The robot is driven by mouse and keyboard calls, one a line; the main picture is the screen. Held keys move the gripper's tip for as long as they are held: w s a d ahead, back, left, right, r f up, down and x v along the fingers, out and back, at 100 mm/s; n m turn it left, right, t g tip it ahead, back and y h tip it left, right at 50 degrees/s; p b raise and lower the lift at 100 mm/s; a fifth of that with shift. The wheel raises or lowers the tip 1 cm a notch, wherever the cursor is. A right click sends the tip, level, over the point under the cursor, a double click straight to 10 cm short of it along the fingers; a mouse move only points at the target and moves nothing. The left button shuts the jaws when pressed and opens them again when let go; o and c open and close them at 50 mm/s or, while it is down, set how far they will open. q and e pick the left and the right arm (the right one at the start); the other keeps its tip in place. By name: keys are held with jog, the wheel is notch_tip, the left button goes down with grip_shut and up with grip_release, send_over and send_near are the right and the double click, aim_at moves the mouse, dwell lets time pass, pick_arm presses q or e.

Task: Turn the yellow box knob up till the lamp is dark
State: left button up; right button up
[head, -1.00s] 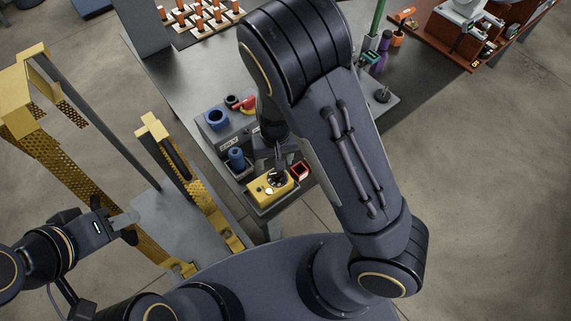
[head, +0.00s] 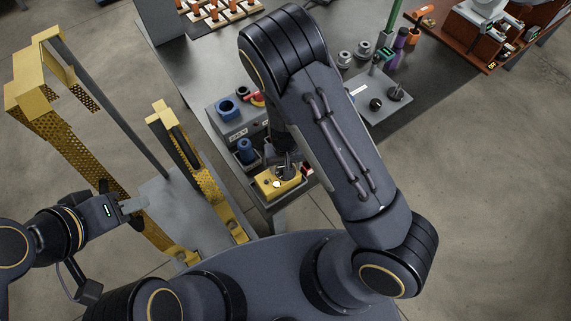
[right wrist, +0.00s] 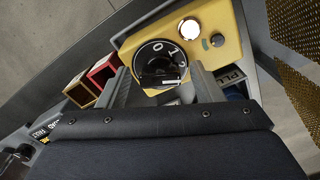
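A lamp (right wrist: 190,28) glows white beside a grey button (right wrist: 217,41). My right gripper (right wrist: 165,82) is at the knob, its two grey fingers apart on either side of it. I cannot tell whether they touch it. My arm partly covers this gripper in the head view. My left gripper (head: 134,212) is off to the left, away from the box; its finger gap is unclear.
A grey case with a blue ring (head: 227,107) stands behind the box. A red bin (right wrist: 103,70) and a yellowish bin (right wrist: 80,90) are close to my right gripper. A yellow perforated frame (head: 205,190) stands left of the bench.

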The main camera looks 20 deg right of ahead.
jog(key=c, duration=1)
jog(key=shift+m, duration=0.3)
jog(key=m, duration=0.3)
jog(key=shift+m+p, duration=0.65)
jog(key=shift+m, duration=1.85)
jog(key=o, duration=1)
jog(key=shift+r, duration=0.1)
